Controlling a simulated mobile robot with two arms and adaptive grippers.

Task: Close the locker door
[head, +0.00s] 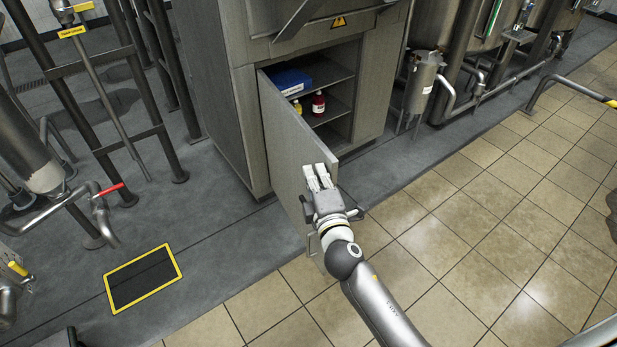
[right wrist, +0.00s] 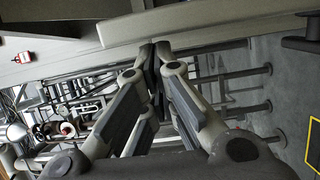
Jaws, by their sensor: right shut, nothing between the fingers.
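The grey locker (head: 365,85) stands at the top middle of the head view. Its lower door (head: 285,130) is swung wide open on its left-hand hinge and juts out toward me. The door's outer face shows, with a handle partly hidden by my right gripper. My right gripper (head: 318,174) is at the outer face near the door's free edge, with its fingers shut and empty. I cannot tell whether it touches the door. In the right wrist view the shut fingertips (right wrist: 155,62) meet just below a grey panel. My left gripper is not in view.
Inside the locker are a blue box (head: 287,80), a red bottle (head: 318,103) and a yellow bottle (head: 297,106) on shelves. Pipes and a frame (head: 125,95) stand at left. A yellow-edged black floor panel (head: 143,278) lies lower left. Tiled floor at right is clear.

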